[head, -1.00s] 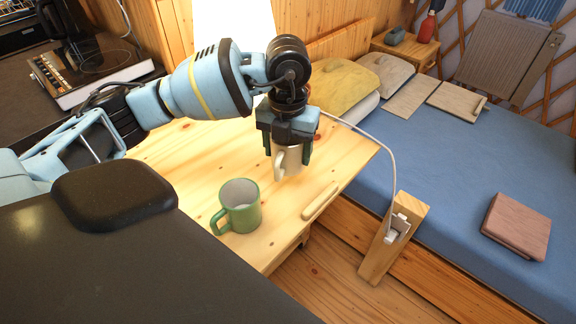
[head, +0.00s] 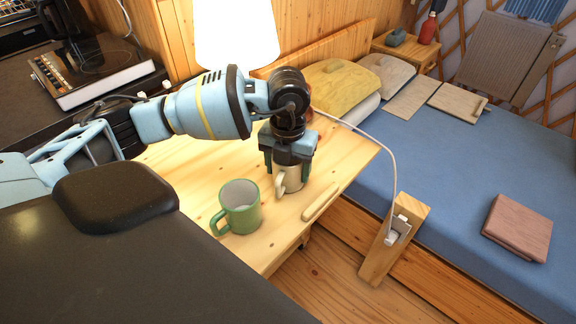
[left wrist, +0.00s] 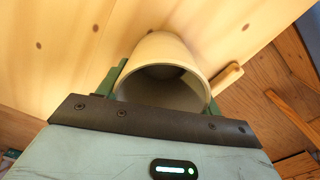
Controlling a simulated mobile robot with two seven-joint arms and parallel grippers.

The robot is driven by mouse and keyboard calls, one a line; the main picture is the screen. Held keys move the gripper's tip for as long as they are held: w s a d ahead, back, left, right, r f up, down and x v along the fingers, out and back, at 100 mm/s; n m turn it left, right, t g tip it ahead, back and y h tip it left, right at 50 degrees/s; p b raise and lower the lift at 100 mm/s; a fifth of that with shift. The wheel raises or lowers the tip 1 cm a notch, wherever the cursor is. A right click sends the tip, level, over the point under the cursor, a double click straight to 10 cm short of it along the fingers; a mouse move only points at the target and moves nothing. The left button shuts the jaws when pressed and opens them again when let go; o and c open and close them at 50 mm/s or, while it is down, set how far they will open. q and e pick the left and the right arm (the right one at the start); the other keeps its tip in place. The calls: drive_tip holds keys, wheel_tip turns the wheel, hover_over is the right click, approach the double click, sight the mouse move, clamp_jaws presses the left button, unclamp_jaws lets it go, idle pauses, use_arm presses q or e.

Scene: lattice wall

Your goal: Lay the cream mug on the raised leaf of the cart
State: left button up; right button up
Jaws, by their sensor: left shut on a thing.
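My right gripper is not in view.
A green mug (head: 240,207) stands on the same wooden top, left of and nearer than the cream mug. A wooden bar (head: 320,202) lies along the leaf's front edge. A lit lamp (head: 236,30) stands behind my arm. A blue bed (head: 440,150) is at the right.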

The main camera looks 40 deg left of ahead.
use_arm(q)
drive_tip(key=o, duration=1.2)
wheel_tip(320, 180, up, 12)
drive_tip(key=shift+r+p, duration=0.2)
drive_tip(key=shift+p, duration=0.15)
